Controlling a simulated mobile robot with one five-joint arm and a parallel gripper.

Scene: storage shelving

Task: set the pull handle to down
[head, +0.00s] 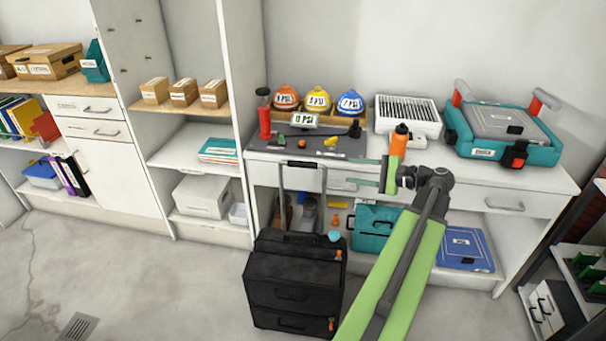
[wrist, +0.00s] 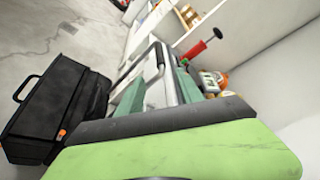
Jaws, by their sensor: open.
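The pull handle (head: 300,164) belongs to the black wheeled tool bag (head: 290,285) on the floor. It stands extended: two grey rods rise from the bag to a dark grip bar at about worktop height. My gripper (head: 342,171) is open and empty, its two teal fingers pointing left just right of the grip bar in the head view. In the wrist view the fingers (wrist: 160,84) are spread, with the handle's loop just beyond them and the bag (wrist: 45,115) at the left. I cannot tell if a finger touches the handle.
The white workbench (head: 510,185) behind the handle carries a red hand pump (head: 265,115), coloured helmets, a white organiser and a teal case (head: 500,135). A teal toolbox (head: 372,230) and a blue case stand beneath. Floor to the bag's left is clear.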

